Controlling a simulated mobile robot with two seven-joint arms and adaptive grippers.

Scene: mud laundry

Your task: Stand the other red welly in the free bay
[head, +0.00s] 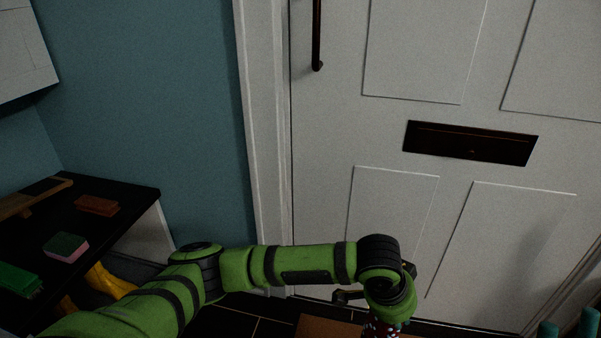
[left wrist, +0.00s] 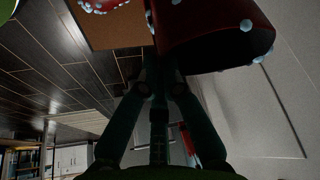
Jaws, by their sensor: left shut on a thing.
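A red welly with pale dots (head: 380,329) shows at the bottom edge of the head view, just below my left gripper (head: 387,311). The gripper is shut on it; the fingertips are mostly hidden. In the left wrist view, the dark open end of the red welly (left wrist: 215,36) fills the top, close to the camera. A second red, dotted shape (left wrist: 99,6) is cut off at the top edge, over a brown mat (left wrist: 118,32). The free bay cannot be made out.
A white door (head: 400,130) with a letter slot stands ahead. The brown mat (head: 322,327) lies on dark floor tiles. A dark bench top (head: 100,230) at left holds brushes and a sponge (head: 66,246).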

